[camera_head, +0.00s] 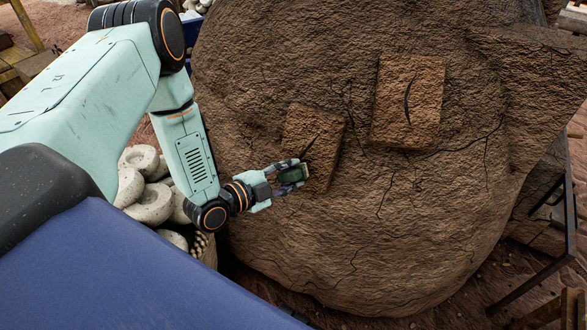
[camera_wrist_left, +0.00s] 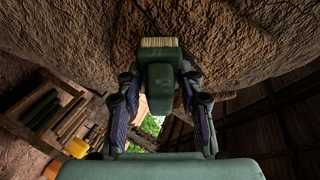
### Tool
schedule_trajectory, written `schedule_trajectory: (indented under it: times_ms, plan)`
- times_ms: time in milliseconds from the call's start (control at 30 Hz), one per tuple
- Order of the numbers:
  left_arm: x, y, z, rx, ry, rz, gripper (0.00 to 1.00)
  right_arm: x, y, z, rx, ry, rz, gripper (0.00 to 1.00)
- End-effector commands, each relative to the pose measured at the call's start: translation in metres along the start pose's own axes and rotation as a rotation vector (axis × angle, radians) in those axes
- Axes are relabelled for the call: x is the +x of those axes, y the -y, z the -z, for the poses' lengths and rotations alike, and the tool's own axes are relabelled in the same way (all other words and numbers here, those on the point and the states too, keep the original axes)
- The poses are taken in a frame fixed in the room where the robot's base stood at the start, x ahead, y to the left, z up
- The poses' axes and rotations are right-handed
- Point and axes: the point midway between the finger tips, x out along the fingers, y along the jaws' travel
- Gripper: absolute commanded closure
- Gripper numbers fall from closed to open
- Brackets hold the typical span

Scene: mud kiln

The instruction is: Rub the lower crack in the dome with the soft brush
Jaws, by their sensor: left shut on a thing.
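The brown mud dome (camera_head: 430,220) fills the middle of the head view. Two squarish patches stand on it, each with a dark crack. The lower crack (camera_head: 311,143) slants across the left, lower patch; the upper crack (camera_head: 408,98) is on the patch up and to the right. My left gripper (camera_head: 291,174) is shut on the soft brush (camera_head: 294,173), just below the lower crack. In the left wrist view the brush (camera_wrist_left: 159,75) has a dark green body and pale bristles toward the dome. I cannot tell whether the bristles touch it. My right gripper is out of view.
Pale stone-like bowls (camera_head: 150,200) are piled left of the dome, below my left arm. A dark metal-framed stand (camera_head: 567,205) is at the right edge. In the left wrist view, a wooden rack (camera_wrist_left: 45,110) and a yellow object (camera_wrist_left: 77,147) show at left.

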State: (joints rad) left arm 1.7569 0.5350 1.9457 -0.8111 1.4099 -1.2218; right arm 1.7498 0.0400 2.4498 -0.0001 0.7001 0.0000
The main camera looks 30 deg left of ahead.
Motion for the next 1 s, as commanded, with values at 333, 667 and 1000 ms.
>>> schedule_trajectory:
  times_ms: [333,667,1000]
  plan:
    - [-0.029,0.001,0.014,-0.001,-0.001,-0.004,0.88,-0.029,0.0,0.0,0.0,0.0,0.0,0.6]
    - [-0.038,0.0,0.017,0.0,-0.002,-0.002,0.88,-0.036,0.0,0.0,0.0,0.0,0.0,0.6]
    - [-0.046,0.0,0.02,-0.001,-0.001,-0.003,0.88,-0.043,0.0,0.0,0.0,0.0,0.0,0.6]
